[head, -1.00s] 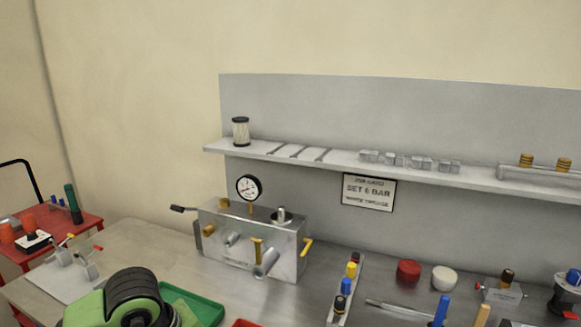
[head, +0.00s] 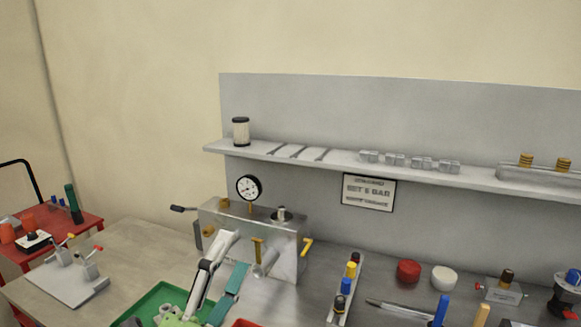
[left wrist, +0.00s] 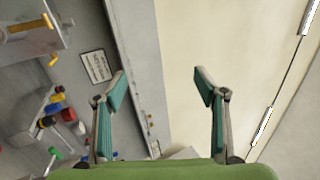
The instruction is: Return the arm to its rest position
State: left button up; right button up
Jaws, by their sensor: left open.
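My left gripper (head: 232,254) stands at the bottom of the head view, its green body at the lower edge and its two fingers pointing up. The fingers are spread and nothing is between them. They overlap the front of the metal manifold block (head: 228,231) in the picture; I cannot tell the gap in depth. My right gripper is in neither view.
A green tray (head: 157,299) lies below the gripper. A pressure gauge (head: 248,187) tops the block. A toggle-clamp plate (head: 65,281) is on the left. A rack of coloured knobs (head: 346,290) is on the right. A shelf (head: 330,158) runs behind.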

pick_arm(q)
jog(key=s+a+f+n+g+y, duration=0.2)
jog(key=a+f+n+g+y, duration=0.3)
jog(key=f+n, duration=0.5)
jog(key=s+a+f+n+g+y, duration=0.1)
jog(key=a+f+n+g+y, duration=0.35)
jog(key=f, duration=0.85)
jog(key=s+a+f+n+g+h, duration=0.1)
jog(key=s+f+n+g, duration=0.25)
jog(key=s+f, duration=0.6)
jog(key=s+f+n+g, duration=0.3)
jog(key=s+f+g, duration=0.3)
jog(key=s, duration=0.6)
notch_tip(320, 180, down, 27)
jog(key=s, duration=0.1)
jog(key=s+a+f+g+b, duration=0.1)
jog(key=s+a+f, duration=0.2)
jog(key=s+f, duration=1.3)
jog(key=shift+s+f+m, duration=0.25)
jog(key=shift+f+m, duration=0.05)
jog(key=shift+f, duration=0.2)
